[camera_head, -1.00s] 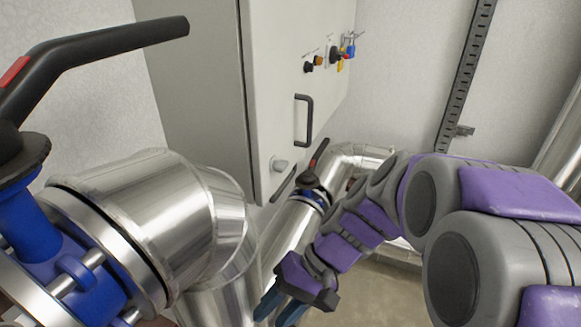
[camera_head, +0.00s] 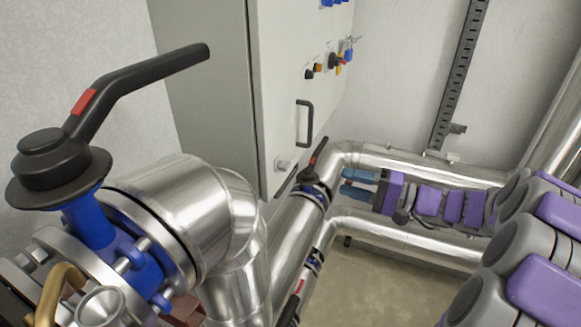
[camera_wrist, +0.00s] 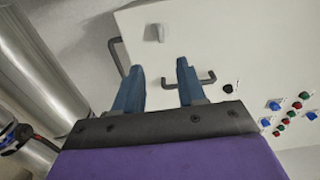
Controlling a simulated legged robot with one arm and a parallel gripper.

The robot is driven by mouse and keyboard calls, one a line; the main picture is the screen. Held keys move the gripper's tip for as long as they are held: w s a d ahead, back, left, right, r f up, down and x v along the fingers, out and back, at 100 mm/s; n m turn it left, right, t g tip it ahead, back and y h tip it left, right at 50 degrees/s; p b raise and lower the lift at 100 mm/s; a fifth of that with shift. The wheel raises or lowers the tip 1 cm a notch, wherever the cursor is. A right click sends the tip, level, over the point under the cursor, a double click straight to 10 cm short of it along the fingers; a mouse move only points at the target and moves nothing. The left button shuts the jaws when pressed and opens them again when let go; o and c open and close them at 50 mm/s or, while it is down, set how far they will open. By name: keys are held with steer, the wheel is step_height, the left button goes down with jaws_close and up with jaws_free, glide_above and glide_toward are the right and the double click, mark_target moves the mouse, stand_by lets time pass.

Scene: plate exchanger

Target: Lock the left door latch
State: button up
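The grey cabinet door (camera_head: 285,90) has a black pull handle (camera_head: 304,123). A small light grey latch (camera_head: 284,163) sits low on the door, below and left of the handle. I cannot tell whether the latch is locked. My gripper (camera_head: 343,181) points left, to the right of the latch and apart from it. Its two blue fingers are apart and empty, as the wrist view (camera_wrist: 158,75) also shows.
A large silver pipe (camera_head: 185,210) with a black-levered blue valve (camera_head: 98,215) fills the left front. A smaller black valve lever (camera_head: 317,160) stands close to the latch and my fingers. Silver pipes (camera_head: 420,165) run along the wall. Knobs (camera_head: 333,62) sit higher on the cabinet.

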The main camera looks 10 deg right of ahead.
mark_target(289, 167)
steer(key=x, duration=1.5)
steer(key=shift+w+a+f+p, duration=0.1)
steer(key=shift+w+a+p, duration=0.15)
steer(key=shift+p, duration=0.15)
steer(key=shift+d, duration=0.2)
steer(key=shift+a, duration=0.1)
jaws_close()
